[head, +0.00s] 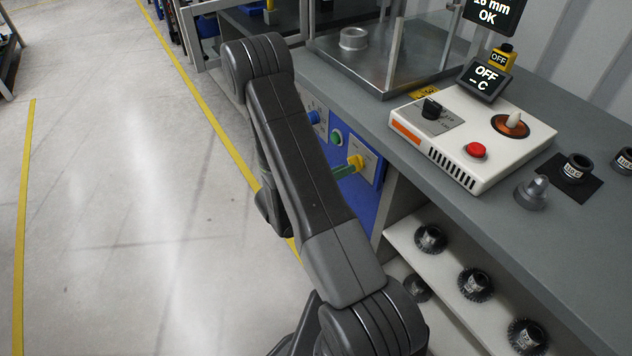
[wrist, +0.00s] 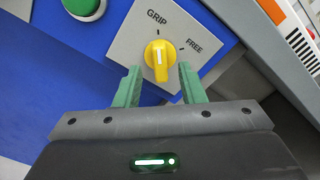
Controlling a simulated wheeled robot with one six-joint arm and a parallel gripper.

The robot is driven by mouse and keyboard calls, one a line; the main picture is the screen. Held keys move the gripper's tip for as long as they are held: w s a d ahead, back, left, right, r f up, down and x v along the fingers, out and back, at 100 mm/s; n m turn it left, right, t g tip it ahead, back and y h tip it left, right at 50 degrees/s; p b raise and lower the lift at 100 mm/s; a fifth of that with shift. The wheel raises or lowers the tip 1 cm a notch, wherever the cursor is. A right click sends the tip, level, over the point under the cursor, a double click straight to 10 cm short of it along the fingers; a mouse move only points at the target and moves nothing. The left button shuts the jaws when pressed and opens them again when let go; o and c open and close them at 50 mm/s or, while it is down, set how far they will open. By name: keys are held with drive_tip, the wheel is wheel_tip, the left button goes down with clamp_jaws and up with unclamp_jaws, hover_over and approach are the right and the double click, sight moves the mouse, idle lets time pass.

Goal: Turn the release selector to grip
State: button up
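The release selector (wrist: 159,56) is a yellow knob on a light grey plate (wrist: 125,45) marked GRIP and FREE. Its white line stands nearly upright in the wrist view and lines up with the tick under GRIP. The FREE tick is to its right. My gripper (wrist: 160,68) is open, with one green finger on each side of the knob and a visible gap to each. In the head view the selector (head: 356,161) shows on the blue front panel, with my green fingers (head: 346,171) close to it. My arm hides part of that panel.
A green button (wrist: 85,5) is at upper left in the wrist view. Above the blue panel (head: 367,195) is the bench with a white control box (head: 480,120) and red button (head: 476,150). A shelf with several gears is at right. The floor at left is clear.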

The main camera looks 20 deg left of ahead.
drive_tip(key=v, duration=1.2)
drive_tip(key=shift+s+a+b, duration=0.15)
drive_tip(key=shift+a+b, duration=0.05)
drive_tip(key=shift+b, duration=0.1)
drive_tip(key=shift+d, duration=0.1)
drive_tip(key=x, duration=1.4)
drive_tip(key=shift+p, duration=0.35)
drive_tip(key=shift+s, duration=0.1)
drive_tip(key=m+b, duration=0.5)
drive_tip(key=m, duration=0.4)
drive_tip(key=shift+m, duration=0.3)
idle(2.0)
idle(0.3)
